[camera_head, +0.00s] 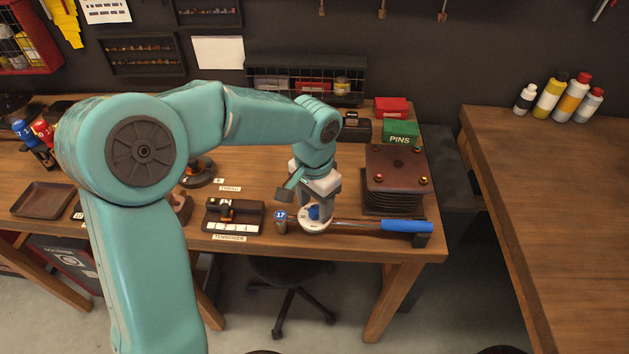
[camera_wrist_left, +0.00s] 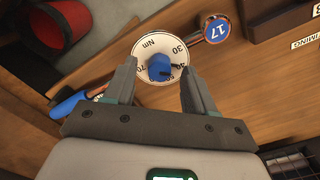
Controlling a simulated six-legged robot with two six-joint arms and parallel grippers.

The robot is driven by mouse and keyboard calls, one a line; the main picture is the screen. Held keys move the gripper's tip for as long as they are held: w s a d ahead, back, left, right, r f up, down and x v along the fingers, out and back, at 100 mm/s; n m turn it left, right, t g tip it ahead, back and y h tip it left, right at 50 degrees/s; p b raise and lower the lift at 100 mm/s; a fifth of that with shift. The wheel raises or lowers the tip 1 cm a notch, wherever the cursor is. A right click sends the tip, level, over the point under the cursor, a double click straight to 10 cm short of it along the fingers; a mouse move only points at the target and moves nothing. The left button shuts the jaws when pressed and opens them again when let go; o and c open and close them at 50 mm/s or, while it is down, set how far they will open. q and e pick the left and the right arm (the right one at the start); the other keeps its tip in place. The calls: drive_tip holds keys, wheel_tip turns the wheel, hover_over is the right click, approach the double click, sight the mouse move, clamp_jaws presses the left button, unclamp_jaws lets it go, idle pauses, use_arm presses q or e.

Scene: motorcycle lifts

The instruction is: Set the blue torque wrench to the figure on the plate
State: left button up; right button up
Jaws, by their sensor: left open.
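The blue torque wrench (camera_head: 408,226) lies along the front edge of the workbench, blue handle to the right and round end marked 17 (camera_wrist_left: 217,29) to the left. Its white dial (camera_wrist_left: 153,44) shows Nm, 30 and 70 around a blue knob (camera_wrist_left: 160,68). A dark pointer mark lies right of the knob; its exact figure is too small to read. My left gripper (camera_wrist_left: 159,82) is open above the dial, one finger each side of the knob, with gaps visible. In the head view, the left gripper (camera_head: 318,209) hides part of the dial. My right gripper is not in view.
A tensioner block (camera_head: 250,216) with a strip of small figures stands left of the wrench. A stack of dark plates (camera_head: 394,165) and a green PINS box (camera_head: 400,132) stand behind the handle. A stool (camera_head: 288,275) is below. The right-hand bench (camera_head: 560,190) is mostly clear.

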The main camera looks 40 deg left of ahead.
sight(313, 209)
use_arm(q)
wheel_tip(313, 209, up, 16)
drive_tip(key=shift+f, duration=0.2)
drive_tip(key=shift+s+a+f, duration=0.1)
idle(0.5)
